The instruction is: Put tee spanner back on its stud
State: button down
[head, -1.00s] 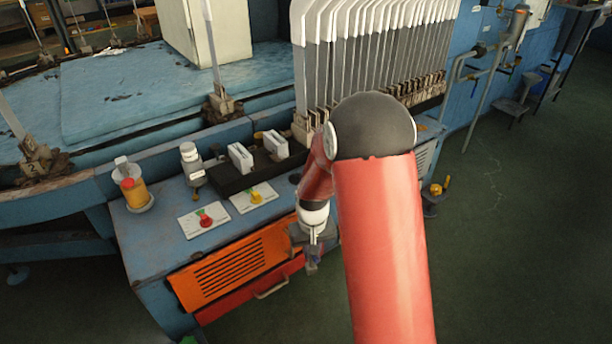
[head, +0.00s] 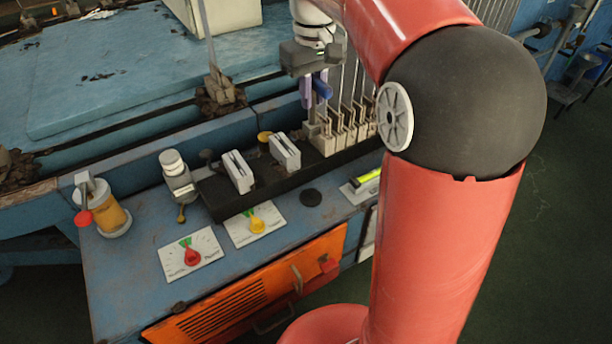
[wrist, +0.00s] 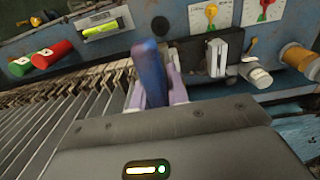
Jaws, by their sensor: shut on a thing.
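My gripper (head: 315,88) hangs above the rack at the back of the blue cabinet, near the row of upright boards. Its lilac fingers are shut on a blue piece, which I take to be the tee spanner (head: 322,87). In the wrist view the blue tee spanner (wrist: 151,75) stands up between the fingers (wrist: 155,92), blurred. Only its blue part shows clearly; I cannot make out its socket end. I cannot pick out the stud in either view.
Upright boards (wrist: 60,125) stand close beside my gripper.

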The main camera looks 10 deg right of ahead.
notch_tip(320, 180, down, 20)
jog(key=b, duration=0.2)
jog(key=shift+r, duration=0.25)
jog(key=shift+s+f, duration=0.1)
jog(key=shift+f+b, duration=0.5)
jog(key=shift+f, duration=0.05)
jog(key=c, duration=1.4)
grip_release()
jog(key=shift+o, duration=0.2)
jog(key=shift+r, duration=0.15)
